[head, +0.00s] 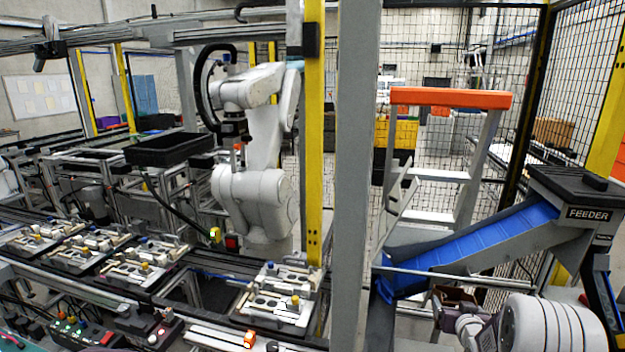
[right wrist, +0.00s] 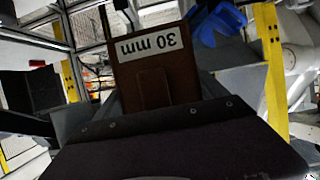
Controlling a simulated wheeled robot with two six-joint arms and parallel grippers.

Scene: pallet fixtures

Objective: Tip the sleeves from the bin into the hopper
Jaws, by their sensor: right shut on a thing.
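The brown bin (head: 457,297) is low at the right of the head view, partly hidden by my right arm. In the right wrist view the bin (right wrist: 152,82) shows its face with a white "30 mm" label, upside down in the picture. My right gripper (head: 445,312) is shut on the bin. The bin's inside and any sleeves cannot be made out. The feeder (head: 588,213), with a dark top and a sloping blue chute (head: 480,246), stands behind and right of the bin. A separate hopper opening cannot be made out. My left gripper is out of view.
A grey post (head: 357,150) and yellow upright (head: 313,130) stand left of the feeder. A step ladder with an orange top (head: 451,97) stands behind the chute. Pallet fixtures (head: 275,300) line the conveyor at left, beside a white robot arm (head: 255,190).

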